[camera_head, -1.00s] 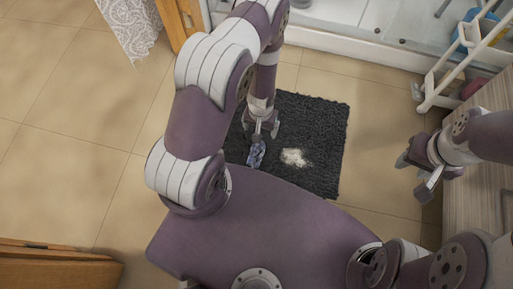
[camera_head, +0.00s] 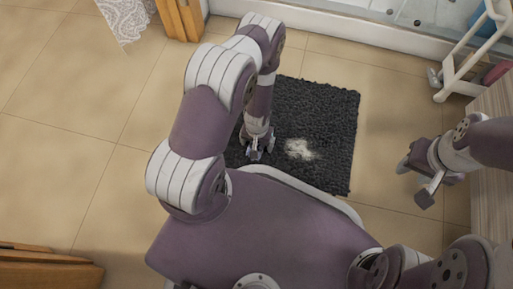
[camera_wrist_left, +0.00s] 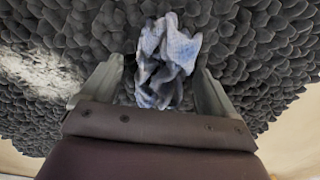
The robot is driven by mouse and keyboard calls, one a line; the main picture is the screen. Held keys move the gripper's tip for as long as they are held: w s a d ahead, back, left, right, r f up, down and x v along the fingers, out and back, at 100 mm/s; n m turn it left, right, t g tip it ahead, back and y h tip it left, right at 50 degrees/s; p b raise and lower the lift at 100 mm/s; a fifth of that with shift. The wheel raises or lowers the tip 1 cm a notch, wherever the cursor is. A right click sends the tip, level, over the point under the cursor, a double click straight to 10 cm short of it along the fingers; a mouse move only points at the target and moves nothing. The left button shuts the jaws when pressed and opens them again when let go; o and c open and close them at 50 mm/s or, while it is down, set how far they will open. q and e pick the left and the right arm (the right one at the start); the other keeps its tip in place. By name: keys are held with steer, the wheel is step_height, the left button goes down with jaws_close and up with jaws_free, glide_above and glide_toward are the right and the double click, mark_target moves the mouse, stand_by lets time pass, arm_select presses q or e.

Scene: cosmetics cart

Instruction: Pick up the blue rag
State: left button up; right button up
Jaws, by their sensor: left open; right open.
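The crumpled blue-white rag (camera_wrist_left: 167,60) lies on the dark shaggy mat (camera_head: 318,115). In the left wrist view it sits between the two fingers of my left gripper, with gaps on both sides. My left gripper (camera_head: 257,153) is open and low over the mat. In the head view the gripper mostly hides the rag. My right gripper (camera_head: 415,182) is open and empty, off to the right of the mat.
A pale powdery patch (camera_head: 299,148) lies on the mat to the right of my left gripper. A white rack (camera_head: 462,68) stands at the upper right. Wooden furniture (camera_head: 45,271) is at the lower left. Tiled floor (camera_head: 75,125) on the left is clear.

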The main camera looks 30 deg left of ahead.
arm_select(q)
steer(key=shift+r, duration=0.2)
steer(key=c, duration=1.1)
steer(key=shift+c, duration=0.2)
step_height(320, 180, up, 5)
steer(key=p, duration=0.4)
steer(key=shift+p, duration=0.35)
steer(key=w+d+r+p, duration=0.2)
steer(key=d+r+p, duration=0.9)
steer(key=r, duration=0.1)
steer(key=shift+w+d, duration=0.2)
steer(key=shift+w, duration=0.1)
